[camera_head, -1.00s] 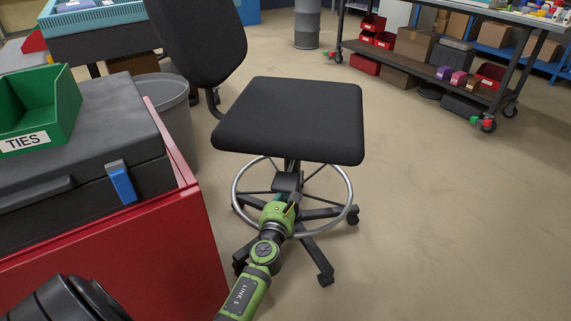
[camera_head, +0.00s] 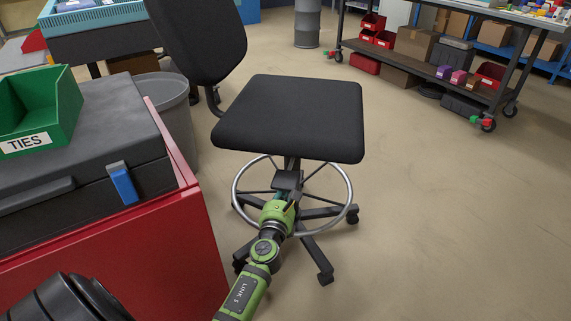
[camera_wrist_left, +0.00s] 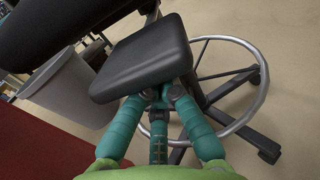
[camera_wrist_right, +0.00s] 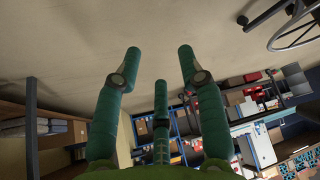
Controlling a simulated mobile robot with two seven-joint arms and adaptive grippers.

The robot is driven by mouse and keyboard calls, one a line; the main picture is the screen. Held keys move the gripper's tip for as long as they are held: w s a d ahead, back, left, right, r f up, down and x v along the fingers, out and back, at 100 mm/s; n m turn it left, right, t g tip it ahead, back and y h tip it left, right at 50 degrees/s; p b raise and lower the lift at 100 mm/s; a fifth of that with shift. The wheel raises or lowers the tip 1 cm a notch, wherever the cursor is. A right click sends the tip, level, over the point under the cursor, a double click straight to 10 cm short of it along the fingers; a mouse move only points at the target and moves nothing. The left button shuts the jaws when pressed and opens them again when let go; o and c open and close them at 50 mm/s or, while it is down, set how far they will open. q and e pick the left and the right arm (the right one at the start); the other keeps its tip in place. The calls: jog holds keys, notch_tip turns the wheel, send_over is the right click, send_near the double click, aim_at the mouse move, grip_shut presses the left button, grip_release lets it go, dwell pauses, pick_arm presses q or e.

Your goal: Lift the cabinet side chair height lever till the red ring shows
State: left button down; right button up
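The black chair (camera_head: 292,115) stands beside the red cabinet, its base ringed by a silver foot ring. A dark lever paddle (camera_head: 287,180) shows below the seat in the head view. It is a large black padded block in the left wrist view (camera_wrist_left: 143,60). My left gripper (camera_head: 284,195) is under the paddle, its green fingers drawn together; in the left wrist view (camera_wrist_left: 163,93) the tips are partly hidden behind the paddle's lower edge. They look in contact, but I cannot be sure. The column is mostly hidden. My right gripper (camera_wrist_right: 159,62) is open and empty.
The red cabinet (camera_head: 160,245) at left carries a black case (camera_head: 85,150) and a green TIES bin (camera_head: 40,110). A grey waste bin (camera_head: 175,105) stands behind it. A shelved cart (camera_head: 430,65) is at the back right. The floor to the right is clear.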

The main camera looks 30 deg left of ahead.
aim_at(286, 179)
pick_arm(q)
jog(key=shift+r, duration=0.3)
jog(key=shift+r+p, duration=0.7)
jog(key=shift+p, duration=0.2)
pick_arm(e)
jog(key=shift+s+d+f+g, duration=0.15)
jog(key=shift+s+f+g, duration=0.25)
jog(key=shift+f, duration=0.3)
jog(key=shift+s+d+f+g, duration=0.15)
jog(key=shift+s+f+g, duration=0.25)
jog(key=shift+f, duration=0.35)
jog(key=shift+s+d+f+g, duration=0.15)
jog(key=shift+s+f+g, duration=0.2)
jog(key=shift+f, duration=0.35)
pick_arm(q)
jog(key=shift+r+p, duration=0.7)
jog(key=shift+p, duration=0.05)
jog(key=shift+r+p, duration=1)
notch_tip(286, 179, down, 3)
jog(key=b, duration=0.3)
jog(key=shift+f, duration=0.15)
pick_arm(e)
notch_tip(286, 179, down, 11)
jog(key=s+g, duration=0.1)
jog(key=shift+s+d+f+h, duration=0.15)
jog(key=shift+s+h, duration=0.15)
jog(key=shift+s, duration=0.05)
pick_arm(q)
jog(key=shift+s, duration=0.1)
